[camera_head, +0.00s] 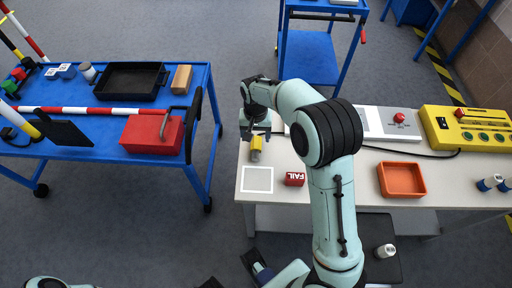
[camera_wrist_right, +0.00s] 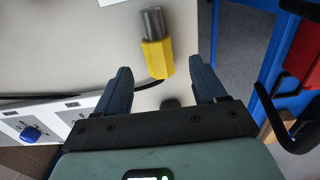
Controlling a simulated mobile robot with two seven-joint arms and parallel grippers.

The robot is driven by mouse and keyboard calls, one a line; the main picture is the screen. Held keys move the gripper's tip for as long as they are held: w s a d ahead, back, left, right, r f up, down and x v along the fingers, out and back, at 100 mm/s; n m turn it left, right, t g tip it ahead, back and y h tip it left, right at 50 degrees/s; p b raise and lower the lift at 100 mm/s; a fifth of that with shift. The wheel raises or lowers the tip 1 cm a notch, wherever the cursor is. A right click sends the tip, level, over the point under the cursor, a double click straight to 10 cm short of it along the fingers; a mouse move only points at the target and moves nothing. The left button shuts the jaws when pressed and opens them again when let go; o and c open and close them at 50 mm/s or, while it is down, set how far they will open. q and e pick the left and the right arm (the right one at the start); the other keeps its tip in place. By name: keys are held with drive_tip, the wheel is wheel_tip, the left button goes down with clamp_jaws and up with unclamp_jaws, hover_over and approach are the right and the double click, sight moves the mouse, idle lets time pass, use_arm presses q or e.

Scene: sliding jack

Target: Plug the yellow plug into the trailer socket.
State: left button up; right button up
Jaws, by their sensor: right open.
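The yellow plug (camera_head: 256,143) with a grey cylindrical end lies near the left edge of the white table, behind the white square. In the right wrist view, the plug (camera_wrist_right: 157,58) shows its yellow body and grey end, with a dark cable running from it. My right gripper (camera_head: 257,132) is open above it. In the wrist view, the open fingers (camera_wrist_right: 160,72) lie on either side of the plug's near end, with gaps to both. I cannot pick out the trailer socket.
A red FAIL block (camera_head: 294,179), an orange tray (camera_head: 401,179) and a yellow control box (camera_head: 468,130) stand on the white table (camera_head: 340,190). A blue cart (camera_head: 95,150) with a black tray and red toolbox stands left, across a floor gap.

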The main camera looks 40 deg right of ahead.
sight(256, 144)
drive_tip(key=f, duration=0.3)
drive_tip(key=f+b, duration=0.1)
drive_tip(key=shift+s+a+f, duration=0.15)
drive_tip(key=shift+s, duration=0.15)
drive_tip(key=shift+f, duration=0.6)
drive_tip(key=c, duration=1.2)
